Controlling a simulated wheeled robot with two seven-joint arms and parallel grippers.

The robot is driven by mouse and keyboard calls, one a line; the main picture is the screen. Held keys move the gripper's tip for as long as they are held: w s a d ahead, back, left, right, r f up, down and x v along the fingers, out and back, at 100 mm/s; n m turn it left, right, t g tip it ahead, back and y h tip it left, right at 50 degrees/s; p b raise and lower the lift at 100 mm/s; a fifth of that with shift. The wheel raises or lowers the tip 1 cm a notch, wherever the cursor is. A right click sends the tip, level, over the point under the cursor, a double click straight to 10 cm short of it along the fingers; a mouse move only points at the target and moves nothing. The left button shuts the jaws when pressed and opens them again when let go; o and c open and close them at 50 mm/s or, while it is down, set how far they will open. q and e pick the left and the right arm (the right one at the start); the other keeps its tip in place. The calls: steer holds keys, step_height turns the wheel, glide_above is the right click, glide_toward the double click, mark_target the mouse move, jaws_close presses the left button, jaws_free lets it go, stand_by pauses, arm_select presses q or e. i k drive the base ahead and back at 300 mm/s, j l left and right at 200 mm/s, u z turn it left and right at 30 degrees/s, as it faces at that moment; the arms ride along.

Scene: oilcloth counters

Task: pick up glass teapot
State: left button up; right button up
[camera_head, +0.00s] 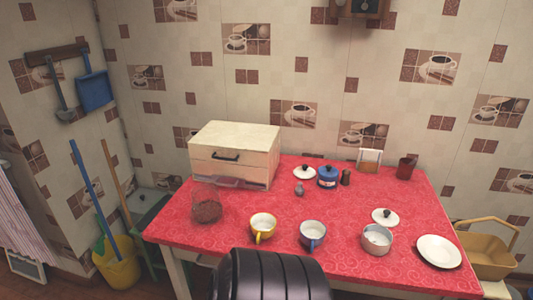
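A clear glass vessel (207,204) with brown contents stands on the left part of the red table, in front of the cream box. It is the only thing here that looks like the glass teapot; its handle and spout are too faint to make out. Neither of my grippers is in view. A black ribbed part, likely of my own arm, rises at the bottom centre and covers part of the table's front edge.
On the red table (185,228) stand a cream drawer box (237,152), a yellow cup (262,226), a blue-grey cup (312,234), a metal pot (377,240), a white plate (438,251) and a blue pot (327,177). A yellow bucket (117,263) stands left of the table.

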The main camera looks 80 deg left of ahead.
mark_target(207, 205)
steer(key=u, duration=2.5)
